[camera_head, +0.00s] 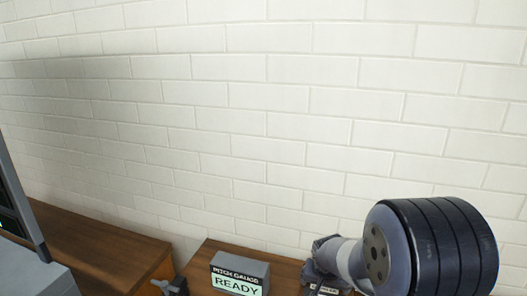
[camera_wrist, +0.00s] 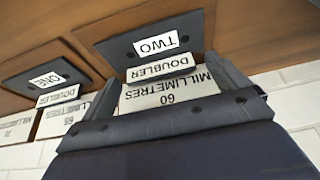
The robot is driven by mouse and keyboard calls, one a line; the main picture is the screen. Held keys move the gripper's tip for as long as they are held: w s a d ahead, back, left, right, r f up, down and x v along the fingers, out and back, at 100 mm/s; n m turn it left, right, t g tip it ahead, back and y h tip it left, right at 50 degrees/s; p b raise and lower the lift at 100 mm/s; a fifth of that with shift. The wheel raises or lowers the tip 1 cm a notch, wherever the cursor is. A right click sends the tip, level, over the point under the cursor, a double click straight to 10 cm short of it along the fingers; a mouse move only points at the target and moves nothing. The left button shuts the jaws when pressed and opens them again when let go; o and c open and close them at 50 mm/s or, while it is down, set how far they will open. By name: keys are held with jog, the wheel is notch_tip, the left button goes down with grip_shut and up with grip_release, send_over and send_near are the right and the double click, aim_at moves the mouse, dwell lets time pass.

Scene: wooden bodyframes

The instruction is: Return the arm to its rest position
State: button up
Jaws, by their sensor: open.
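My arm (camera_head: 430,245) shows at the lower right of the head view as a large dark ribbed cylinder with a pale link. My gripper is hidden or out of frame there. In the wrist view my gripper (camera_wrist: 163,75) spreads its two grey fingers apart. Between and beyond the fingers is a white plate (camera_wrist: 168,92) reading "60 MILLIMETRES", upside down. No thing shows held between the fingers, though the gripper body hides the lower part of the view.
A dark panel marked "TWO" (camera_wrist: 150,42) and another marked "ONE" (camera_wrist: 45,79) lie on brown wood. A pitch gauge reading "READY" (camera_head: 240,274) stands on a wooden top. A grey-framed screen (camera_head: 22,205) is at left. A white brick wall (camera_head: 230,130) fills the background.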

jog(key=shift+r+p, duration=0.3)
jog(key=shift+r, duration=0.95)
jog(key=shift+f, duration=0.1)
